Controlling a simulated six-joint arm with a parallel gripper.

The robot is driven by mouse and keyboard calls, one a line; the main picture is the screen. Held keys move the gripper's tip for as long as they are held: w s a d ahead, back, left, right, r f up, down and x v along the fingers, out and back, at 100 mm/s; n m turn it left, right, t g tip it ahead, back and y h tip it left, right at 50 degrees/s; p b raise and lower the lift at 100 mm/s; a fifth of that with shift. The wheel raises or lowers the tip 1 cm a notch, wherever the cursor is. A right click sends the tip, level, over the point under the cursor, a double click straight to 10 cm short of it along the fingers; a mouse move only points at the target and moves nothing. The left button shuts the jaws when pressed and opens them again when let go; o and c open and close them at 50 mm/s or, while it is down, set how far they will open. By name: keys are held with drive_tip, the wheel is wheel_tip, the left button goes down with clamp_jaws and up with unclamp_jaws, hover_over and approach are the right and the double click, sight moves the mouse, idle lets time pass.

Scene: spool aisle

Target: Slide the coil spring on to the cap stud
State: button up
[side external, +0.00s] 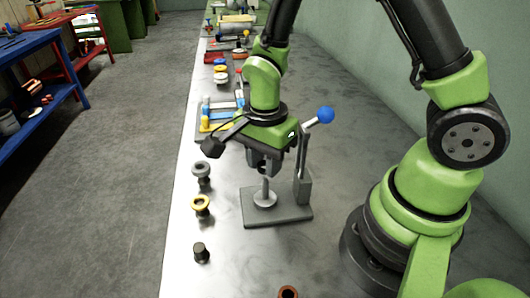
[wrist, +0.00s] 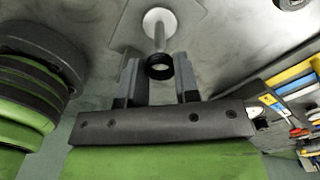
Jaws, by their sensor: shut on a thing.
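My gripper (side external: 262,163) points down over the cap stud (side external: 265,188), a thin pale upright pin on a round pale base. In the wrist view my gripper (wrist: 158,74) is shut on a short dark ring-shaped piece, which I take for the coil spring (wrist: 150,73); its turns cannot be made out. The stud (wrist: 159,38) runs up to the spring's rim in that view, and the spring looks just above the stud's tip. I cannot tell whether the tip has entered it. In the side view the fingers mostly hide the spring.
The stud stands on a grey plate (side external: 290,216) with an upright post (side external: 302,185) and a blue-knobbed lever (side external: 325,115) close right of my gripper. Grey (side external: 202,170), yellow (side external: 201,204) and dark (side external: 201,252) spool-like pieces line the left edge. A brown cup (side external: 288,293) is in front.

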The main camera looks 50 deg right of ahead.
sight(265, 198)
drive_tip(key=shift+f, duration=3.4)
drive_tip(key=o, duration=1)
drive_tip(key=shift+c, duration=0.2)
wheel_tip(265, 198, up, 10)
drive_tip(key=shift+f, duration=0.1)
